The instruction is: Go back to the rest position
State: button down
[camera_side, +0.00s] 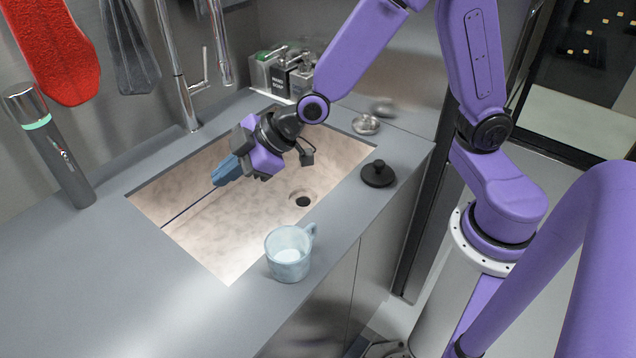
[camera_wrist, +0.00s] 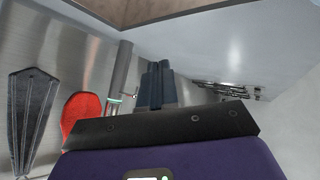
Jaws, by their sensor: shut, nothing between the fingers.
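My gripper (camera_side: 226,171) has blue fingers and hangs over the sink basin (camera_side: 245,215), angled down to the left. Its fingers are together with nothing between them. In the wrist view the closed fingers (camera_wrist: 155,86) point away, toward the wall side. A thin dark line runs from near the fingertips down-left along the basin; I cannot tell what it is. My gripper is apart from the light blue mug (camera_side: 288,256), which stands upright on the counter at the basin's front edge.
A dark cylinder with a green band (camera_side: 55,150) stands at left. Red (camera_side: 60,55) and grey (camera_side: 130,55) utensils hang above. The tap (camera_side: 180,85) rises behind the basin; dispensers (camera_side: 280,75) stand at its back. A black knobbed lid (camera_side: 378,175) lies right. The left counter is clear.

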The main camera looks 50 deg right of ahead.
jog(key=s+d+g+h, duration=0.2)
jog(key=s+d, duration=0.3)
jog(key=s, duration=0.3)
jog(key=s+d+r+g+h, duration=0.1)
jog(key=s+d+g+h, duration=0.1)
jog(key=s+d, duration=0.4)
jog(key=s+d+r+g+h, duration=0.1)
jog(key=s+d+g+h, duration=0.1)
jog(key=s+d, duration=0.4)
jog(key=s+g, duration=0.1)
jog(key=s, duration=0.4)
jog(key=shift+s+m, duration=0.4)
jog(key=shift+r, duration=0.1)
